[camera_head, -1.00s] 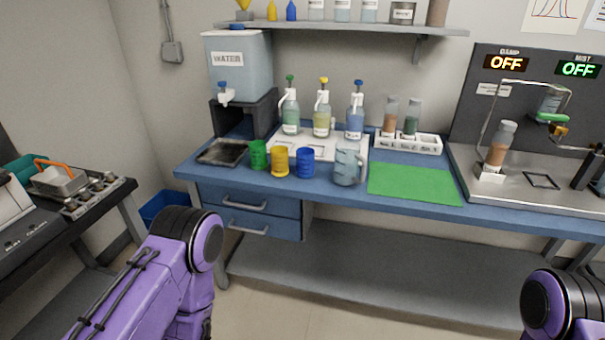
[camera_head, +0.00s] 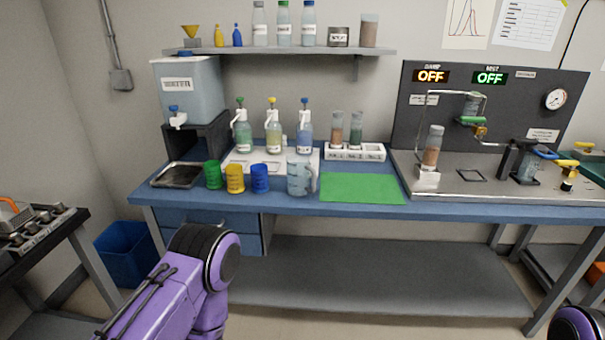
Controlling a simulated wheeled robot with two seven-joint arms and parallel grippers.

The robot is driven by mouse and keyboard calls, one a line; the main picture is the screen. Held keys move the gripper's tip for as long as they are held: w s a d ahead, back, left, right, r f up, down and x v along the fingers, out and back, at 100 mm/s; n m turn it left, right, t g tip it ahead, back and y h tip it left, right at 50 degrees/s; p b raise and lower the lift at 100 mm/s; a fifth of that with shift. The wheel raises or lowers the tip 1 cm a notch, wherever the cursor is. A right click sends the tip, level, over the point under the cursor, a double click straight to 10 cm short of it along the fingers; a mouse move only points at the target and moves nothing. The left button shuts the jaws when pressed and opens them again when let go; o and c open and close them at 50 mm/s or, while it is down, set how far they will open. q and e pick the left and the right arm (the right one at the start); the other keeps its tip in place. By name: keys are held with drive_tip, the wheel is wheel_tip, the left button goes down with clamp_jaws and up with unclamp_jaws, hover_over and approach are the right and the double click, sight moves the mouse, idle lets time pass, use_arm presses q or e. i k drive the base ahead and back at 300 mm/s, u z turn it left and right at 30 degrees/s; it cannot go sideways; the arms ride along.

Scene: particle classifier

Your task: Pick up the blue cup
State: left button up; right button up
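The blue cup (camera_head: 260,178) stands upright on the blue workbench (camera_head: 290,207), near its front edge and left of centre. The yellow cup (camera_head: 235,179) stands just left of it, and the green cup (camera_head: 213,175) is further left. A clear measuring jug (camera_head: 299,179) stands to the right of the blue cup. A purple part of my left arm shows at the lower left, in front of the bench. A small part of my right arm shows at the lower right corner. Neither gripper is in view.
Pump bottles stand on a white tray (camera_head: 245,168) behind the cups. A dark tray (camera_head: 180,175) lies to the left. A green mat (camera_head: 361,188) lies bare to the right. The water tank (camera_head: 188,92) is at the back left. A lower shelf (camera_head: 380,275) under the bench is empty.

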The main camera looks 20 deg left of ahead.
sight(260, 179)
drive_tip(key=z, duration=0.25)
drive_tip(key=i, duration=0.9)
drive_tip(key=u, duration=0.25)
